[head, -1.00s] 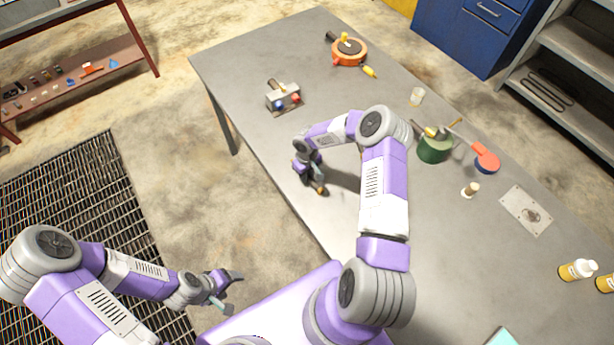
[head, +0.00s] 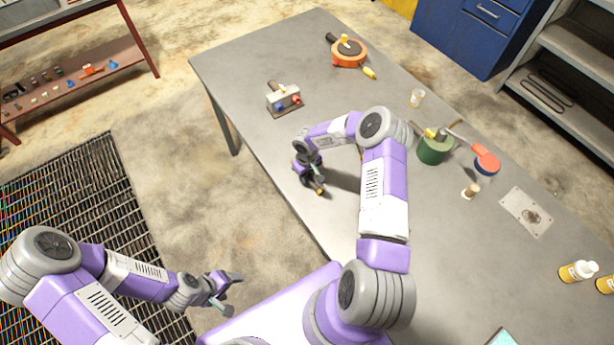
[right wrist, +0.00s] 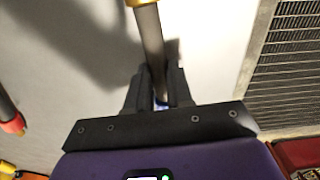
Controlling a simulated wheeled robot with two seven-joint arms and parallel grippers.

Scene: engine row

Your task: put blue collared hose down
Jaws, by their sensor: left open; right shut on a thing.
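My right gripper (head: 312,176) is shut on the blue collared hose, over the near left edge of the grey table (head: 235,85). In the right wrist view the hose (right wrist: 152,45) is a grey tube with a yellow end at the top. A bit of blue shows low between the fingers (right wrist: 155,90); they hide the rest of the collar. In the head view a brass-coloured end of the hose (head: 320,191) sticks out below the fingers. I cannot tell whether it touches the table. My left gripper (head: 228,292) is open and empty, off the table.
A small metal block with blue and red parts (head: 284,99) stands behind my right gripper. An orange round device (head: 349,52) lies at the far end. A green pot (head: 434,150), a clear cup (head: 416,98) and a metal plate (head: 526,211) lie right. Bare table surrounds the gripper.

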